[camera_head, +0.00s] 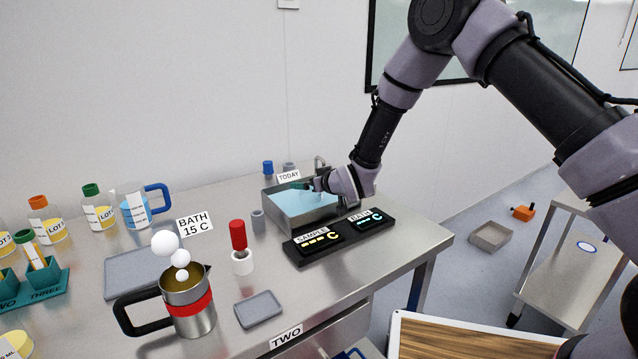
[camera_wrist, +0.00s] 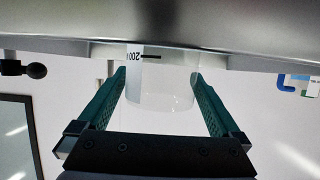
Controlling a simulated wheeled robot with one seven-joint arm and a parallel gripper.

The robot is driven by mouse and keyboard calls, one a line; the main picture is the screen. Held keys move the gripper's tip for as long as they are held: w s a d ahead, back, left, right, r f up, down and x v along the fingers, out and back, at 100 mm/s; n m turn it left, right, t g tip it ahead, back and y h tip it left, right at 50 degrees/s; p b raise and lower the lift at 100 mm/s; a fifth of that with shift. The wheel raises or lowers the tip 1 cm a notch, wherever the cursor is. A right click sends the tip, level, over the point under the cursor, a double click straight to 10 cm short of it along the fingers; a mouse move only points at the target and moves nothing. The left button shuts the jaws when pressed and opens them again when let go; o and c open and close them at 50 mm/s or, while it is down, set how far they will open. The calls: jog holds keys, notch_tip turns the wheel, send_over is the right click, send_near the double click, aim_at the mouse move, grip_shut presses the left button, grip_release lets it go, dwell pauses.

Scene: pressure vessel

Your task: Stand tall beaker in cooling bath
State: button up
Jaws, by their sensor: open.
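In the wrist view a clear beaker (camera_wrist: 160,92) with a white "200" label sits between my gripper's (camera_wrist: 158,85) two teal fingers. The fingers are apart, one on each side of the glass; I cannot tell whether either touches it. In the head view my gripper (camera_head: 308,185) is over the back right part of the cooling bath (camera_head: 332,214), a steel basin of pale blue water with a "TODAY" sign at its back. The beaker cannot be made out in the head view, where my wrist and fingers cover that spot.
A black display panel (camera_head: 340,238) lies in front of the bath. A white holder with a red-topped tool (camera_head: 240,250), a steel jug with a red band (camera_head: 187,305), grey trays (camera_head: 258,309) and a blue-handled jug (camera_head: 136,211) stand to the left. The table's right corner is clear.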

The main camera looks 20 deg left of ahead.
jog(key=v, duration=1)
jog(key=w+d+r+m+t+h, duration=0.1)
jog(key=w+d+r+m+h, duration=0.3)
jog(key=d+r, duration=0.7)
jog(key=s+d+r+m+h, duration=0.1)
jog(key=d+r+m, duration=0.1)
jog(key=d+r, duration=0.55)
jog(key=s+d+r+m+h, duration=0.15)
jog(key=d+r, duration=0.25)
jog(key=d, duration=0.7)
jog(key=s+d+r+m+g+h, duration=0.1)
jog(key=s+d+r+m, duration=0.2)
jog(key=s+d, duration=0.4)
jog(key=s+d+r+m+g+h, duration=0.1)
jog(key=s+d+r+m, duration=0.2)
jog(key=s+d, duration=0.5)
jog(key=s+r, duration=0.1)
jog(key=s, duration=0.6)
jog(key=shift+s+d+m+g, duration=0.15)
jog(key=shift+m+g, duration=0.15)
jog(key=shift+m, duration=0.05)
